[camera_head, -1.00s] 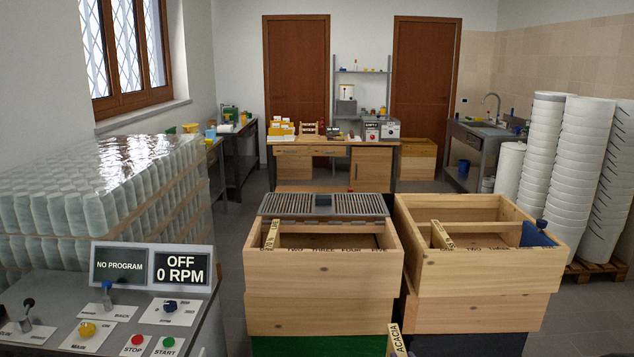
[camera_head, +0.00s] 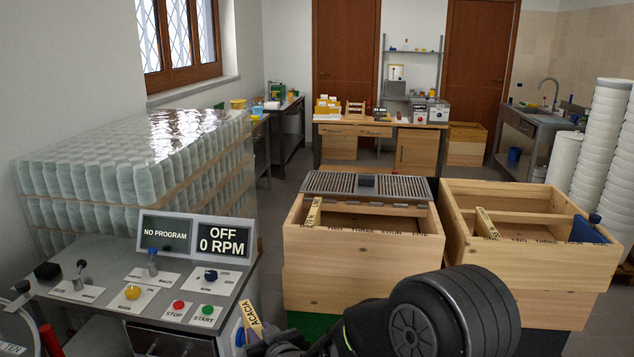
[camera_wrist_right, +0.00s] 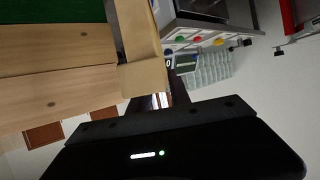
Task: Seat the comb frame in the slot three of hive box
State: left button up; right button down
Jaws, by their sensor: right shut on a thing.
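The comb frame, a wooden bar marked ACACIA (camera_head: 252,318), shows at the bottom of the head view, left of the hive boxes. My right gripper (camera_head: 262,342) is shut on it; my black arm hides much of the hold. In the right wrist view the pale wooden bar (camera_wrist_right: 141,62) stands out from the gripper (camera_wrist_right: 160,102). The nearer hive box (camera_head: 350,247) is open at its front part, with slot words along its inner edge, THREE and FOUR among them. One frame (camera_head: 313,212) sits at its left. My left gripper is not in view.
A slatted grey grid (camera_head: 367,186) covers the box's back part. A second open box (camera_head: 530,280) at right holds a frame (camera_head: 487,223) and a blue piece (camera_head: 590,230). A control console (camera_head: 130,300) and wrapped jars (camera_head: 120,170) stand left.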

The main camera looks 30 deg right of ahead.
jog(key=shift+w+a+r, duration=0.1)
jog(key=shift+w+a, duration=0.05)
jog(key=shift+a, duration=0.15)
